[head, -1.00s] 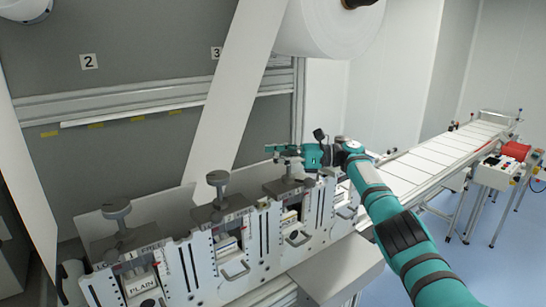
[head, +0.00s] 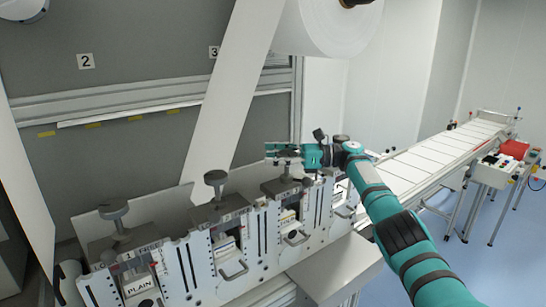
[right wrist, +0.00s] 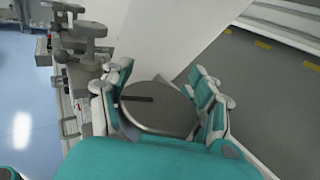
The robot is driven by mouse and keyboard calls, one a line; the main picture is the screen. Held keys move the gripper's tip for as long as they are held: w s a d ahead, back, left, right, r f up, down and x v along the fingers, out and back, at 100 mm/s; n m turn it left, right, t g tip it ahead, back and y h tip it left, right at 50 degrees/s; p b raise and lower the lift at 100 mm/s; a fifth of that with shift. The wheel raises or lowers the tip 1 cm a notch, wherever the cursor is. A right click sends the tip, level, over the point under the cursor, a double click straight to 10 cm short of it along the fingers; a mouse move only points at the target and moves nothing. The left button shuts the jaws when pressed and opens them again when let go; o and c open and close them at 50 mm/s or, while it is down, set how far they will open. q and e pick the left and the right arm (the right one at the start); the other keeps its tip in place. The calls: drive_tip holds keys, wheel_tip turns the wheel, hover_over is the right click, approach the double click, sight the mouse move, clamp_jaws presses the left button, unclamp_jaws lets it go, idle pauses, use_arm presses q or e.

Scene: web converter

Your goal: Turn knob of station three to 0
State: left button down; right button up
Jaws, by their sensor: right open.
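My right gripper (head: 272,152) is open and sits over the third knob (head: 285,173) from the left in the row of stations. In the head view the gripper covers most of that knob's top, and its stem shows below. In the right wrist view the round grey knob top (right wrist: 158,112), with a dark mark on it, lies between the two spread fingers (right wrist: 160,76). I cannot tell whether the fingers touch its rim. I cannot read a knob setting. The left gripper is not in view.
Two more grey knobs, the middle one (head: 216,180) and the left one (head: 113,210), stand along the station row. A white web (head: 232,95) runs down behind the stations from a large roll (head: 328,30). A conveyor (head: 440,152) extends to the right.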

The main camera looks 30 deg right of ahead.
drive_tip(key=v, duration=0.7)
drive_tip(key=shift+s+d+f, duration=0.1)
